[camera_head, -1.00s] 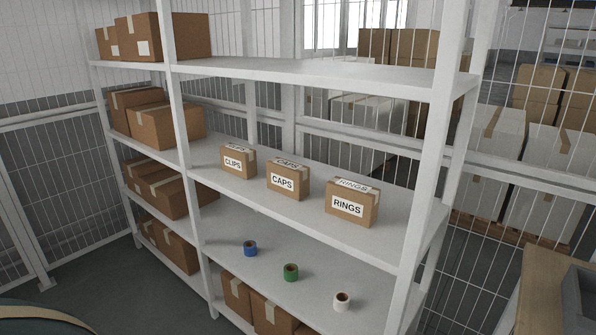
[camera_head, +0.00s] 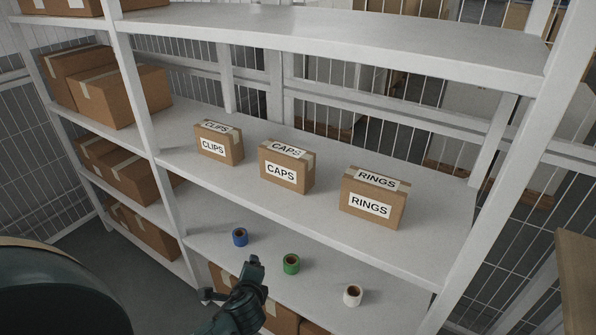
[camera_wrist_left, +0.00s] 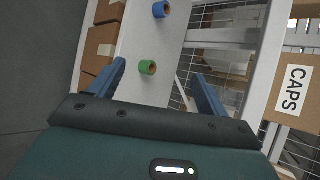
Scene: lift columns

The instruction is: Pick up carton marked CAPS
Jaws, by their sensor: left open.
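The carton marked CAPS (camera_head: 287,168) is a small brown box with white labels on its front and top. It stands upright on the shelf between the CLIPS carton (camera_head: 219,144) and the RINGS carton (camera_head: 373,199), apart from both. In the left wrist view the CAPS carton (camera_wrist_left: 292,92) shows sideways at the right edge, outside the jaws. My left gripper (camera_head: 254,264) is below and in front of that shelf, near the rolls. In the left wrist view its two blue fingers (camera_wrist_left: 157,85) are spread wide with nothing held. My right gripper is not in view.
The lower shelf holds a blue roll (camera_head: 240,237), a green roll (camera_head: 291,264) and a white roll (camera_head: 352,295). White uprights (camera_head: 139,105) and an upper shelf (camera_head: 330,38) frame the carton's shelf. Larger brown boxes (camera_head: 120,95) stand at left.

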